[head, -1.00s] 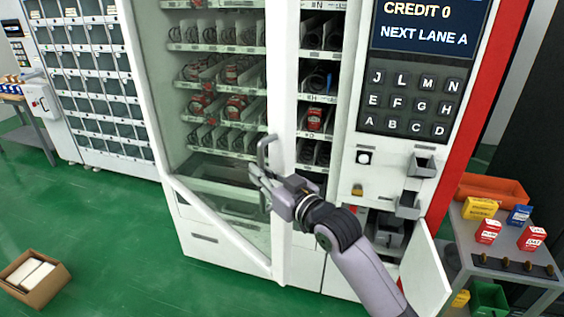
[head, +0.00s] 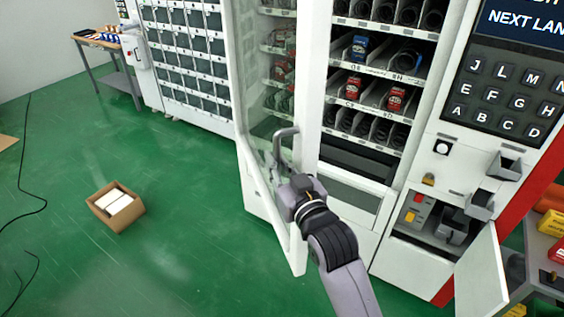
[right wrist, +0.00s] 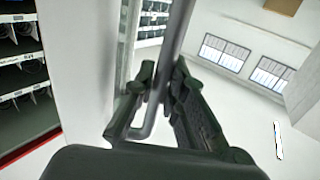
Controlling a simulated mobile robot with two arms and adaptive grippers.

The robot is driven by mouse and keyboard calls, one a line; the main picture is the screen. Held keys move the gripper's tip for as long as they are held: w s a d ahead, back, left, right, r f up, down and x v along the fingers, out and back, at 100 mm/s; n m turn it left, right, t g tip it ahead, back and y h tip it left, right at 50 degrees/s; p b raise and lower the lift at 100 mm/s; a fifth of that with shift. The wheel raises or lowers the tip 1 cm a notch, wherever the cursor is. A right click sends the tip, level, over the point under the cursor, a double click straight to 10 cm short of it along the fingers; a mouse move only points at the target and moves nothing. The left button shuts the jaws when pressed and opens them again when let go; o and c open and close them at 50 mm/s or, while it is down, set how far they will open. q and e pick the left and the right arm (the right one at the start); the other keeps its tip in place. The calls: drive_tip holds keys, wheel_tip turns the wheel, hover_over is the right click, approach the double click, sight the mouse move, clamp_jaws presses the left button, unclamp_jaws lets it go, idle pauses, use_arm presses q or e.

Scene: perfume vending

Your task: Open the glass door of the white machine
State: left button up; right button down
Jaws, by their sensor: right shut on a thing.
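The white vending machine (head: 375,192) stands at the centre right of the head view. Its glass door (head: 306,95) is swung partly open toward me, and shelves with coils and boxes show to the right of the door's white frame. A grey bar handle (head: 284,139) is on the door. My right gripper (head: 289,187) is shut on the lower part of this handle. The right wrist view shows the handle (right wrist: 172,50) between the dark fingers (right wrist: 163,88). My left gripper is not in view.
A small hatch door (head: 482,275) stands open at the machine's lower right, beside a side table (head: 541,262) with boxes. A cardboard box (head: 116,207) lies on the green floor at left. A locker-like cabinet (head: 190,70) stands behind.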

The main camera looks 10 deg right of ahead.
drive_tip(key=c, duration=1.6)
unclamp_jaws()
drive_tip(key=v, duration=1.2)
drive_tip(key=shift+d, duration=0.1)
